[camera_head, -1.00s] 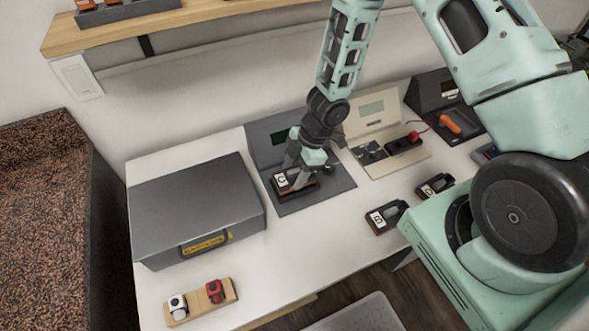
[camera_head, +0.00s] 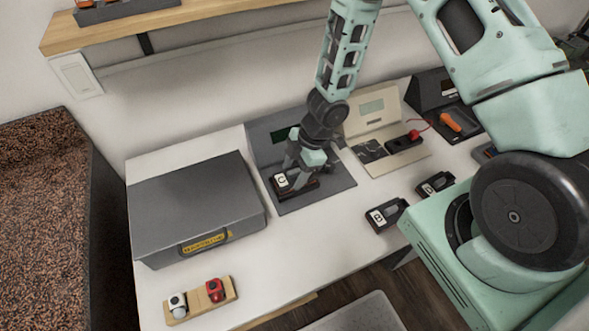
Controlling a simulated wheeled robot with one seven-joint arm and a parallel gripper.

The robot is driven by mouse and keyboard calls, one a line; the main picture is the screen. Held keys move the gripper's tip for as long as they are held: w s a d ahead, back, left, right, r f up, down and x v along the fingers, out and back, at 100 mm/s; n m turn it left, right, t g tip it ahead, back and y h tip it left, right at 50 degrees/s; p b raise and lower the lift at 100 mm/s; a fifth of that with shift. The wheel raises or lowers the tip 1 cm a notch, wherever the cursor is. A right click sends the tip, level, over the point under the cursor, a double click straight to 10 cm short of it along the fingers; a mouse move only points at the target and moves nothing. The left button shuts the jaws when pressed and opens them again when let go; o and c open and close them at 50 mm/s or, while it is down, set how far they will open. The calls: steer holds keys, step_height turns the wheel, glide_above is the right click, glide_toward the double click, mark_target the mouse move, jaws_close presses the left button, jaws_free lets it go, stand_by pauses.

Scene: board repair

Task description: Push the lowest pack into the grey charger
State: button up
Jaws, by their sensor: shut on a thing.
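The grey charger (camera_head: 330,183) stands on the white bench, with a dark upright back and a flat base. A black pack with a white label marked C (camera_head: 281,181) is at the left part of its base. My gripper (camera_head: 293,178) is shut on this pack from above; whether the pack is fully seated cannot be told. A pack marked B (camera_head: 377,217) lies on the bench to the right, nearer the front. Another labelled pack (camera_head: 427,188) lies just behind it, its letter hard to read.
A grey metal case (camera_head: 195,198) stands left of the charger. A wooden block (camera_head: 202,302) holds a white and a red item at the front left. A beige device (camera_head: 372,110) and a dark device (camera_head: 433,92) stand right of the charger. A shelf (camera_head: 200,25) hangs above.

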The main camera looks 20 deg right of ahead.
mark_target(295, 171)
steer(key=shift+f+b, duration=0.3)
steer(key=shift+f, duration=0.2)
stand_by(0.8)
steer(key=o, duration=1.4)
steer(key=shift+c, duration=0.2)
steer(key=shift+r+p, duration=1.6)
steer(key=shift+p, duration=0.3)
step_height(295, 171, up, 6)
steer(key=p, duration=0.6)
